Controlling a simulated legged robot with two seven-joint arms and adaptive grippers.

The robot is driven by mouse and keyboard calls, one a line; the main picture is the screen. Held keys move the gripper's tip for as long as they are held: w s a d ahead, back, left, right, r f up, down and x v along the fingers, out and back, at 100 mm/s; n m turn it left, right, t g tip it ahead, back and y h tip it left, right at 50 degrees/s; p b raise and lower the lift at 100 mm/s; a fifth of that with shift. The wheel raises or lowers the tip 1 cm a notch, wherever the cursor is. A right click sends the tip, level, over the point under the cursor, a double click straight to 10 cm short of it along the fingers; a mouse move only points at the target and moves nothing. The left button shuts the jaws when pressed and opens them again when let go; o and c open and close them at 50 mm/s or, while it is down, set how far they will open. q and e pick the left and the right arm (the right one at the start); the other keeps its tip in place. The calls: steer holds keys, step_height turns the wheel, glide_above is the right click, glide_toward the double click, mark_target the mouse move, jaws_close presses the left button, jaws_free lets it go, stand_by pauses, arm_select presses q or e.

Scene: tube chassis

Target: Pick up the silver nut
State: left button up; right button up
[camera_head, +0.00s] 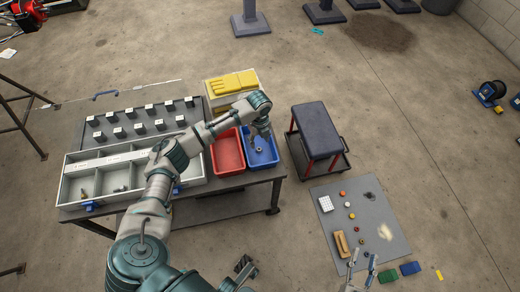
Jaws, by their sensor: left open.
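My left gripper (260,143) points down into the blue bin (271,158) at the right end of the workbench. It is open. A small grey, ring-like piece (260,150), which may be the silver nut, shows at its fingertips inside the bin. The gripper covers part of the piece, and I cannot tell whether they touch. Two thin grey prongs at the bottom edge, apparently my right gripper (362,267), are over the near edge of the grey mat; their jaw state is unclear.
A red bin (227,154) stands left of the blue one. A grey compartment tray (135,168) holds a few small parts. A dark padded stool (315,130) stands right of the bench. A grey floor mat (380,205) carries several small items.

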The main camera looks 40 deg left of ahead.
mark_target(259, 147)
arm_select(q)
steer(key=f, duration=0.1)
steer(key=f+b, duration=0.2)
steer(key=f, duration=0.1)
steer(key=shift+s+d, duration=0.3)
steer(key=shift+f, duration=0.4)
steer(key=shift+w+f, duration=0.1)
steer(key=shift+a, duration=0.35)
steer(key=c, duration=0.9)
steer(key=shift+o, duration=0.2)
steer(key=shift+d, duration=0.2)
arm_select(e)
steer(key=r+t, duration=0.2)
steer(key=r, duration=0.1)
steer(key=s+r+t, duration=0.1)
steer(key=t, duration=0.1)
steer(key=shift+s+d+r+y, duration=0.1)
steer(key=shift+d+r+y, duration=0.15)
steer(key=shift+r+y, duration=0.1)
